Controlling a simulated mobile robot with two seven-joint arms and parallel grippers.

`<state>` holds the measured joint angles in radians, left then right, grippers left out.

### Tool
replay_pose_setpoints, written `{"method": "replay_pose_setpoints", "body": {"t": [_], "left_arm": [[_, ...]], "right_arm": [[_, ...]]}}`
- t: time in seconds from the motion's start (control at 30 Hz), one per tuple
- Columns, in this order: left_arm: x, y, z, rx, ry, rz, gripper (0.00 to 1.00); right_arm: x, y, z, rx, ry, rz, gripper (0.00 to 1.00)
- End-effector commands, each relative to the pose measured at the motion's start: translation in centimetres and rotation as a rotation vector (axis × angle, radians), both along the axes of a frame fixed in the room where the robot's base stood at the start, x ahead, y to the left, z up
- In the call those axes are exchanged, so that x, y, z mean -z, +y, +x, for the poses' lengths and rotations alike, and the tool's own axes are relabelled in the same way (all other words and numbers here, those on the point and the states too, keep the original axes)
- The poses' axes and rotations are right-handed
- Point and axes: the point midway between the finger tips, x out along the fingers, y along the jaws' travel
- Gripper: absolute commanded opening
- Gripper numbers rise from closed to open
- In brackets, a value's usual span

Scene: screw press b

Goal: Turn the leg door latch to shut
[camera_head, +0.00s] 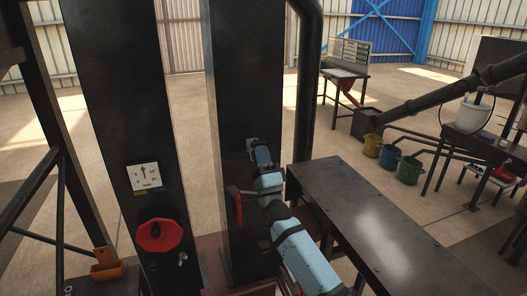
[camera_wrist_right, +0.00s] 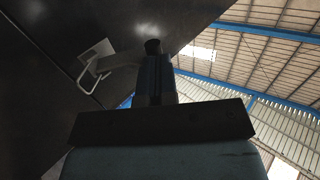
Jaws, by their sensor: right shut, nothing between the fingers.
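The right press leg (camera_head: 243,70) is a tall dark column. On its face is a small pale metal fitting (camera_head: 251,146), apparently the door latch. My right gripper (camera_head: 261,155) is shut and empty, right beside this fitting. In the right wrist view, a pale plate with a bent wire loop (camera_wrist_right: 92,72) sits on the dark leg face, left of my fingers (camera_wrist_right: 153,75). A grey bar runs from the plate towards the fingertips, where a dark round end shows. I cannot tell whether they touch. My left gripper is out of view.
A red-ended handle (camera_head: 238,206) sticks out just below my right wrist. The left leg carries a dial (camera_head: 145,177) and a red handwheel (camera_head: 159,235). A dark table (camera_head: 370,220) stands close right of my arm. Several coloured buckets (camera_head: 410,169) stand further right on open floor.

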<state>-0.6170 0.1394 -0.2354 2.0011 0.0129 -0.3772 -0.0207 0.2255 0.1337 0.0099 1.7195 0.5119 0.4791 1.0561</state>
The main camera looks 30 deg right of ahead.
Motion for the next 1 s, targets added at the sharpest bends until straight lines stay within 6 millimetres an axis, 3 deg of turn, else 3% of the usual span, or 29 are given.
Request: {"method": "replay_pose_setpoints", "body": {"t": [0.13,0.5,1.0], "left_arm": [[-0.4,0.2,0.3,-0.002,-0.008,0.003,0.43],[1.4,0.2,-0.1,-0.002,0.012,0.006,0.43],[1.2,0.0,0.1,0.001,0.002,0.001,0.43]], "right_arm": [[-1.0,-0.1,0.4,-0.001,-0.003,-0.001,0.00],[-2.9,-0.4,1.6,0.000,-0.005,-0.001,0.00],[-3.8,-0.6,2.5,0.001,-0.004,-0.002,0.00]]}}
